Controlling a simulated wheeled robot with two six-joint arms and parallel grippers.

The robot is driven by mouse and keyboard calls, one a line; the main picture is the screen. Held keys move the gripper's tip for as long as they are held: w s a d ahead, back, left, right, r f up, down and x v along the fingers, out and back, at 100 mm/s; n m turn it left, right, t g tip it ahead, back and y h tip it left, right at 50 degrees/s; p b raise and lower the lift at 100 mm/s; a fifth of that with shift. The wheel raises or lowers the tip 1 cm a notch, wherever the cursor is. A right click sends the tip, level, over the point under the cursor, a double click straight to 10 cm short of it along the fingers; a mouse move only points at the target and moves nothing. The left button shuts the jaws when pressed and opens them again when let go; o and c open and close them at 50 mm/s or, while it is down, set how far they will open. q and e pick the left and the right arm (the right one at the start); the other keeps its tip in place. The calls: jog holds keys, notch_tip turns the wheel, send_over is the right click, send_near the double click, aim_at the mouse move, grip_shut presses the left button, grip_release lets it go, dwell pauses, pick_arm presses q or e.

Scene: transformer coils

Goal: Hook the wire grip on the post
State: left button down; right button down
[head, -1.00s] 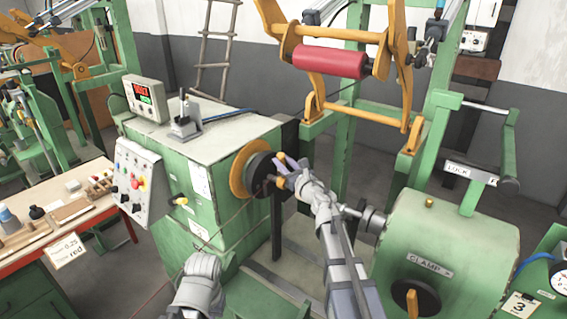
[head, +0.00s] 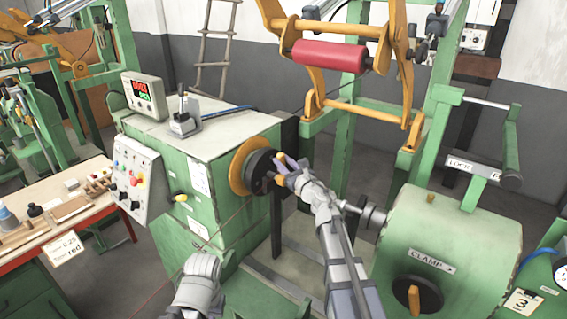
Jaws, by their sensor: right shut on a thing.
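My right gripper (head: 283,170) is beside the front of a black disc (head: 260,171) on the green machine. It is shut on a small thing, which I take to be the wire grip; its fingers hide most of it. A thin reddish-brown wire (head: 222,228) runs from near the disc down to the lower left, past the machine's front. I cannot make out the post for certain; it may be hidden behind the gripper or the disc. A grey link of my left arm (head: 198,277) shows at the bottom, but the left fingers are not visible.
An orange ring (head: 240,168) sits behind the black disc. A green clamp housing (head: 440,245) stands to the right, its spindle (head: 372,216) close to my right arm. A red roller (head: 329,56) hangs above. A workbench (head: 88,222) is at the left.

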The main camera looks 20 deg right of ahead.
jog(key=shift+f+b, duration=0.65)
jog(key=shift+f, duration=0.1)
jog(key=c, duration=0.5)
grip_release()
jog(key=v, duration=0.7)
jog(key=shift+s+d, duration=0.1)
jog(key=shift+s, duration=0.3)
dwell(0.3)
